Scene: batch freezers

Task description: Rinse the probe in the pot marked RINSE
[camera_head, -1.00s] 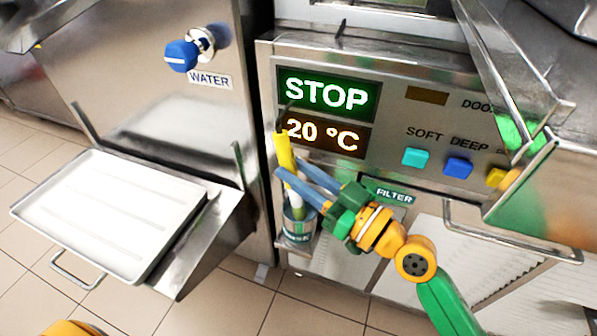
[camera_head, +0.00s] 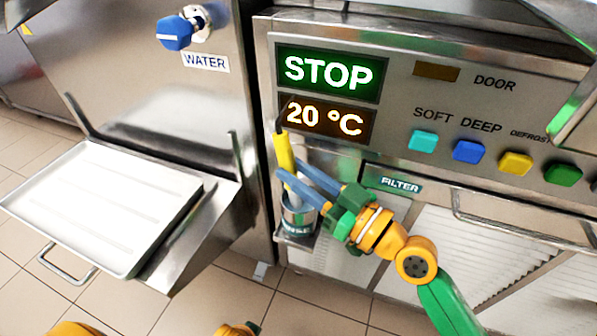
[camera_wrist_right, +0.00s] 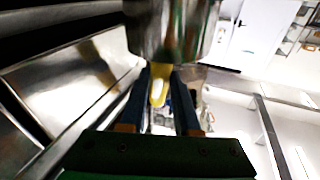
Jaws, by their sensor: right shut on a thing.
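The probe has a yellow handle (camera_head: 284,152) with a dark cable at its top and a paler lower stem. My right gripper (camera_head: 289,174) is shut on it with its blue fingers, above the pot. The small metal pot marked RINSE (camera_head: 298,224) sits at the panel's left edge, its label partly readable. The probe's lower end goes down into the pot's mouth; its tip is hidden. In the right wrist view the yellow handle (camera_wrist_right: 159,88) lies between the fingers, close to the shiny pot (camera_wrist_right: 172,30).
Behind the probe is the control panel with the STOP display (camera_head: 328,73) and coloured buttons (camera_head: 468,151). The FILTER plate (camera_head: 393,185) is just right of my gripper. A white tray (camera_head: 110,205) and the WATER knob (camera_head: 176,33) are to the left.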

